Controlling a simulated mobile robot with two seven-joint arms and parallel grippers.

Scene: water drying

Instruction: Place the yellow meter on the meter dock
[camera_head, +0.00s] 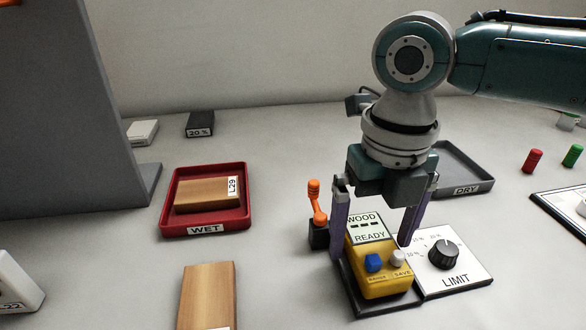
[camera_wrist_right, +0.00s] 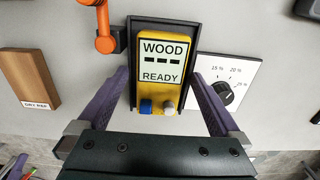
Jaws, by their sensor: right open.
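The yellow meter (camera_head: 384,283) has a screen reading WOOD and READY, a blue button and a pale button. It lies in the black meter dock (camera_head: 351,296), whose dark rim shows around it; it also shows in the right wrist view (camera_wrist_right: 160,68), inside the dock's rim (camera_wrist_right: 133,30). My right gripper (camera_head: 372,240) is open, with its purple fingers on either side of the meter and apart from it. In the right wrist view, gaps show between the fingers (camera_wrist_right: 160,98) and the meter. My left gripper is not in view.
An orange lever (camera_head: 316,203) stands just left of the dock, and a LIMIT dial panel (camera_head: 447,262) adjoins it on the right. A red WET tray (camera_head: 205,228) holds a wood block. A grey DRY tray (camera_head: 480,186) sits behind. Another wood block (camera_head: 208,295) lies front left.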

